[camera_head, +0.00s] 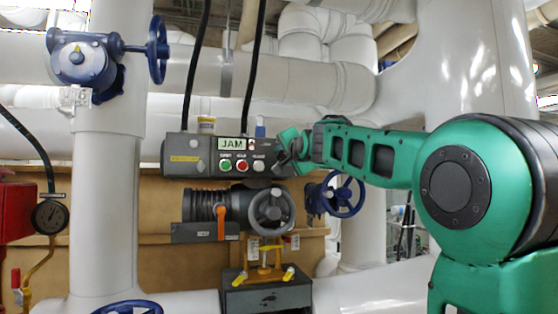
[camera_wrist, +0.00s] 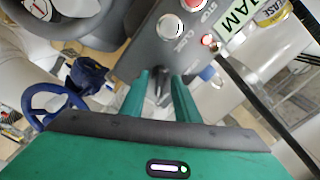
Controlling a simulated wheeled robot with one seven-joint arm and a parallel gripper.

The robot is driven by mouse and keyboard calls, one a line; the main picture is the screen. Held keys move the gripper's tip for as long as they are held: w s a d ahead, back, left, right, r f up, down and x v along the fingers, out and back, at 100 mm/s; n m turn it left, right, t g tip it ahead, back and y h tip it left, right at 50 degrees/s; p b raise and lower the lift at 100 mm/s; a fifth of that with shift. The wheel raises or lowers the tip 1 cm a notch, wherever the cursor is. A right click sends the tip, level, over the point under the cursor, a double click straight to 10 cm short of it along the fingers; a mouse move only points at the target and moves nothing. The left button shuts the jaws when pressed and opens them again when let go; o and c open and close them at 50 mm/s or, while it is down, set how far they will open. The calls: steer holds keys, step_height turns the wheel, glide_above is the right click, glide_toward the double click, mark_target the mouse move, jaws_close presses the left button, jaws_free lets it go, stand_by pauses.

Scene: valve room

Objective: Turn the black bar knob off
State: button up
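The black bar knob (camera_wrist: 162,88) is on the face of a grey control box (camera_head: 205,147), at the box's right end in the head view. In the wrist view it stands between the two green fingers of my gripper (camera_wrist: 161,78). The fingers are apart, one on each side of the knob, and a narrow gap seems to show beside it. In the head view my gripper (camera_head: 289,150) reaches the box from the right and mostly hides the knob. Its exact angle is hard to read.
The box has a JAM label (camera_head: 231,144), a green button (camera_head: 226,164), a red button (camera_head: 242,165) and a pale button (camera_head: 258,166). A grey handwheel (camera_head: 272,209) is below it. A blue handwheel (camera_head: 343,194) is below my forearm. Thick white pipes surround the box.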

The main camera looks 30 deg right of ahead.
steer(key=shift+w+d, duration=0.1)
steer(key=shift+w, duration=0.15)
jaws_close()
steer(key=shift+n, duration=0.3)
steer(key=n, duration=1.1)
stand_by(0.6)
jaws_free()
